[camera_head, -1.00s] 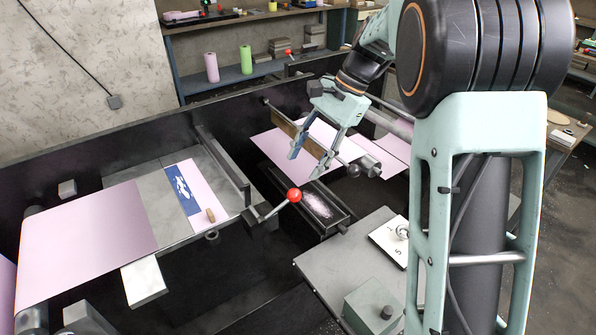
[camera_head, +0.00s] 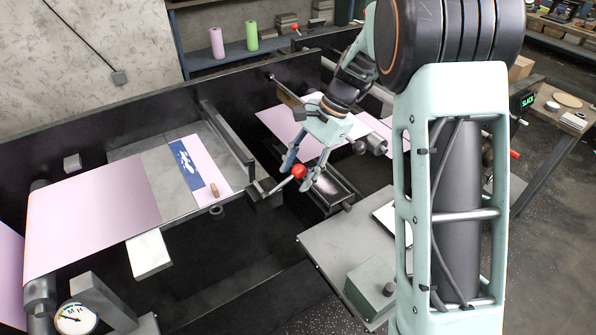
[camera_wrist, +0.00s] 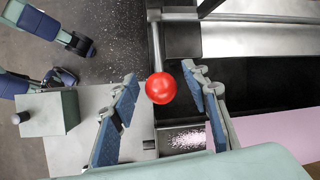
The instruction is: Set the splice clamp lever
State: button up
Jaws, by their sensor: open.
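The splice clamp lever ends in a red ball knob (camera_head: 299,171) on a thin grey rod that rises to the right from the clamp block (camera_head: 265,194) by the splice table. My gripper (camera_head: 300,180) is open, with its fingers at the knob in the head view. A pink web with a blue printed patch (camera_head: 187,164) lies on the grey splice table (camera_head: 158,157).
A grey bench (camera_head: 335,244) with a green box (camera_head: 373,285) stands in front. A round gauge (camera_head: 75,318) is at lower left. Pink and green rolls stand on the back shelf (camera_head: 235,75).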

jog(key=shift+c, duration=0.5)
grip_shut()
jog(key=shift+r, duration=0.15)
